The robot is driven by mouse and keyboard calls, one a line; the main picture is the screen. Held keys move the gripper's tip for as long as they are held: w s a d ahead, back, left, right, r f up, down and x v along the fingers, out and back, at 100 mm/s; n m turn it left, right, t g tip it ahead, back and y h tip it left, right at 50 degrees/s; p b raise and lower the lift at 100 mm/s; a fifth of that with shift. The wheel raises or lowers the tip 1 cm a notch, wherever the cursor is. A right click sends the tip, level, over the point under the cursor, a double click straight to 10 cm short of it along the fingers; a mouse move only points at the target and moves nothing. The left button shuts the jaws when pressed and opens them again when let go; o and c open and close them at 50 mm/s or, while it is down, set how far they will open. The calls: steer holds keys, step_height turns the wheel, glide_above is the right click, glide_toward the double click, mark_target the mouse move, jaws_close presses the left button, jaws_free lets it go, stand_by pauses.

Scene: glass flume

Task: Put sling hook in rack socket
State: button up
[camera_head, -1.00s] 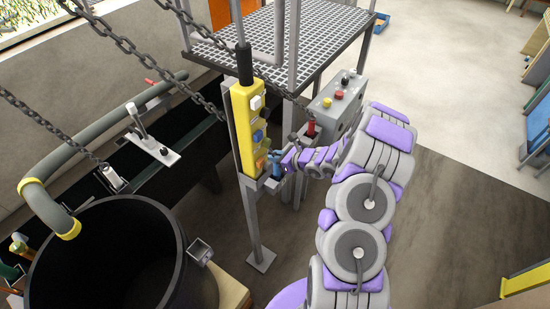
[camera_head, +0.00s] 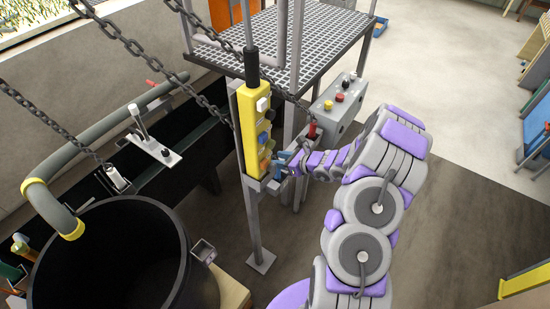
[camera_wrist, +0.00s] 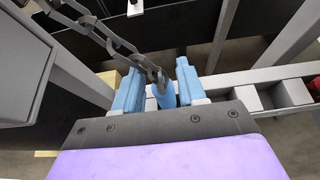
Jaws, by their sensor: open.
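The sling hook (camera_wrist: 166,97) is blue and hangs at the end of a dark chain (camera_wrist: 123,42) in the wrist view. My gripper (camera_wrist: 158,88) is open, with one blue finger on each side of the hook and visible gaps between. In the head view my gripper (camera_head: 279,166) is at the rack, just right of the yellow pendant, and the hook cannot be picked out there. The rack (camera_wrist: 225,80) is a grey rail with square sockets, one empty socket (camera_wrist: 292,93) right of my gripper. Whether the hook's lower end sits in a socket is hidden by my gripper.
A yellow control pendant (camera_head: 248,130) hangs close to my gripper. A red-handled piece (camera_head: 313,130) and a grey button box (camera_head: 342,98) are right of it. A black tub (camera_head: 110,255) stands at lower left. A grating platform (camera_head: 290,45) is behind. Open floor lies right.

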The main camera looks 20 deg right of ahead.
steer(key=p+v, duration=0.1)
steer(key=v, duration=0.8)
steer(key=shift+d+p, duration=0.2)
steer(key=shift+p, duration=0.1)
steer(key=shift+d+f, duration=0.1)
steer(key=shift+d, duration=0.25)
